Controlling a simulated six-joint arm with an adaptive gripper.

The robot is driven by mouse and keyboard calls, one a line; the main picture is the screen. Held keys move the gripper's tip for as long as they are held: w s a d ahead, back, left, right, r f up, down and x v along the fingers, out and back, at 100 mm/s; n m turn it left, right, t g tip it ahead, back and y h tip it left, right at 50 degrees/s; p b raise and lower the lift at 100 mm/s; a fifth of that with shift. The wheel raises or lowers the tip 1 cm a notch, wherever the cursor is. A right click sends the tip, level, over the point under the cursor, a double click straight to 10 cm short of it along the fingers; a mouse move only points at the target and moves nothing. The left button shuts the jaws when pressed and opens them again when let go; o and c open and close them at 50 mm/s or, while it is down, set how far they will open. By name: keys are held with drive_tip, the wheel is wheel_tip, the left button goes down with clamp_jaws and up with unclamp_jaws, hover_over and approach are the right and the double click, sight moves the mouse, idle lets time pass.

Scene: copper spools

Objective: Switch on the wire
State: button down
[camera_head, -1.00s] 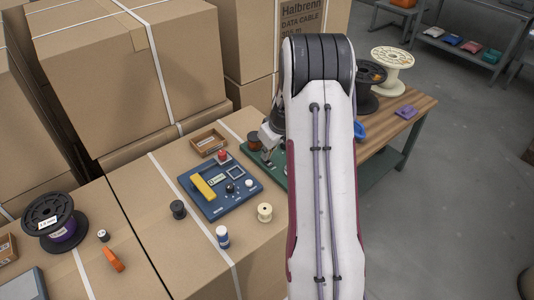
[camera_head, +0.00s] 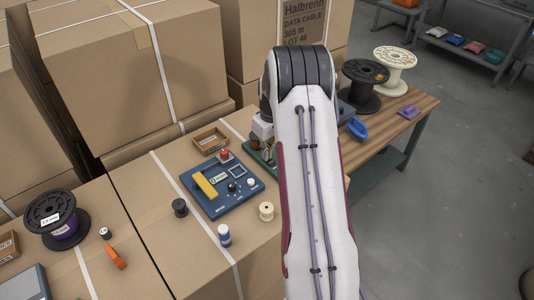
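A blue panel (camera_head: 213,207) lies on the cardboard box top at the centre. My gripper (camera_head: 262,148) is to the right of the panel, low over a green board (camera_head: 256,160). My own arm hides most of the gripper and board, so the fingers and anything between them cannot be made out.
A black spool (camera_head: 180,208), a cream spool (camera_head: 266,211) and a white-blue bottle (camera_head: 224,235) stand near the panel. A small open box (camera_head: 210,140) is behind it. A large black spool (camera_head: 57,219) stands left. Tall cartons (camera_head: 130,75) block the back.

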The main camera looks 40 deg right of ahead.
sight(271, 161)
drive_tip(key=shift+s+f+g, duration=0.15)
drive_tip(key=shift+f+g, duration=0.2)
drive_tip(key=shift+g, duration=0.05)
drive_tip(key=shift+s+d, duration=0.1)
drive_tip(key=shift+s, duration=0.8)
drive_tip(key=shift+r, duration=0.1)
idle(0.4)
drive_tip(key=shift+w+r, duration=0.15)
drive_tip(key=shift+r, duration=3.8)
